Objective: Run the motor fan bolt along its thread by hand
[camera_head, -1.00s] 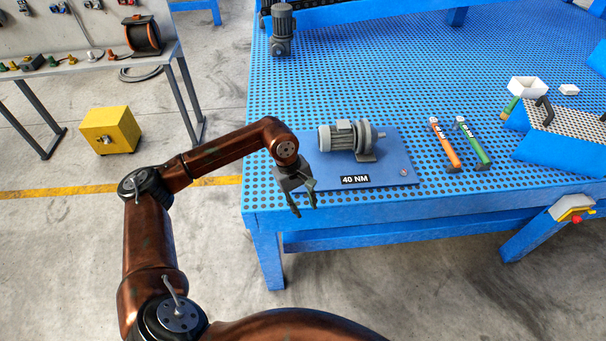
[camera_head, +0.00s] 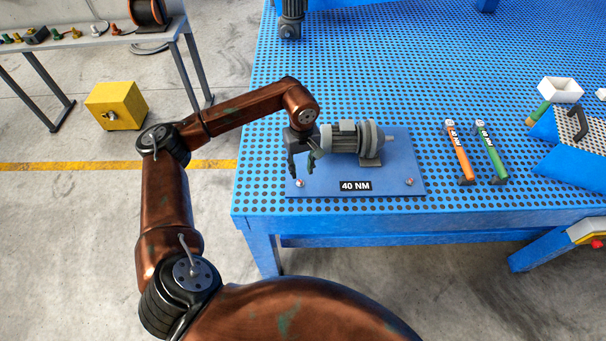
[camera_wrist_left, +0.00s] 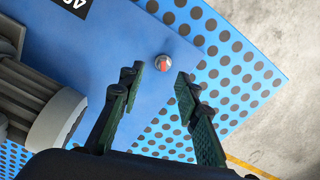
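The grey motor (camera_head: 345,138) lies on a blue plate (camera_head: 335,190) marked 40 NM. A small bolt (camera_head: 300,183) with a red mark on its head sits at the plate's left front corner, by the motor's left end. A second bolt (camera_head: 408,182) is at the right front corner. My left gripper (camera_head: 301,172) is open above the left bolt, fingers pointing down. In the left wrist view the bolt (camera_wrist_left: 163,62) shows just beyond the gap between the fingertips (camera_wrist_left: 158,75); neither finger appears to touch it. My right gripper is out of view.
An orange-handled tool (camera_head: 460,152) and a green-handled tool (camera_head: 491,152) lie right of the plate. A white bin (camera_head: 560,90) is farther right. The perforated blue table (camera_head: 370,90) is clear behind the motor.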

